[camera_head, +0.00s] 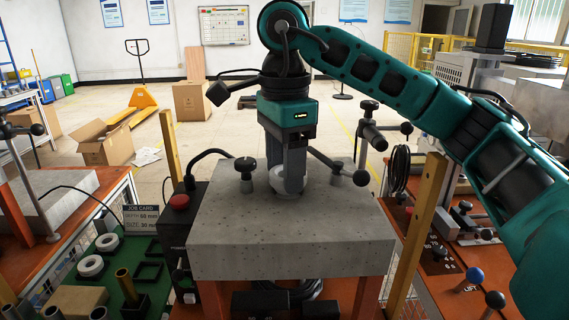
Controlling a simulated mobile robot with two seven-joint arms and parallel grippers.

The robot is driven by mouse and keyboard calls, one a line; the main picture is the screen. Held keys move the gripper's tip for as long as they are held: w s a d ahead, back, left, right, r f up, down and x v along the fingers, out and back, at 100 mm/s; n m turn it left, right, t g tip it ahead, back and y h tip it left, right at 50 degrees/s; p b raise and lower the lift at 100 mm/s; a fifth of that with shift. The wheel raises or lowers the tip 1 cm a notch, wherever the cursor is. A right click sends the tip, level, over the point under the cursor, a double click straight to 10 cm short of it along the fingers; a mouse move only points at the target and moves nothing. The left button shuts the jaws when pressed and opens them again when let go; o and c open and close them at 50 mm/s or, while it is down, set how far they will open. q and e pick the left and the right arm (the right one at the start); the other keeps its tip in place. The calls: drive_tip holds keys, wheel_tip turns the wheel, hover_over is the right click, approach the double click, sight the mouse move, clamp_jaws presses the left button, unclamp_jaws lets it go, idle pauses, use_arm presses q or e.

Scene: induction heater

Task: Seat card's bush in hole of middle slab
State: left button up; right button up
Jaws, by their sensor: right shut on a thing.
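The middle slab (290,243) is a thick grey speckled block in the centre. My right gripper (290,188) comes down from above, pointing downward, with its fingertips at the slab's top. It is shut on a pale, rounded bush (284,179), mostly hidden by the fingers. The hole is not visible, so I cannot tell whether the bush is in it or above it. The job card (141,217) at the left reads depth 60 mm and size 30 mm. My left gripper is not in view.
Black knobbed clamps (246,172) stand on the slab close to the gripper. A green tray (133,243) at lower left holds pale rings (90,265) and brass tubes (125,281). Wooden posts (418,240) flank the slab. Another slab (60,195) lies at far left.

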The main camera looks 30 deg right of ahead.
drive_tip(key=shift+f, duration=0.2)
drive_tip(key=shift+f+b, duration=0.6)
drive_tip(key=shift+f, duration=0.05)
drive_tip(key=o, duration=1.2)
drive_tip(key=shift+f, duration=0.1)
drive_tip(key=shift+s, duration=0.1)
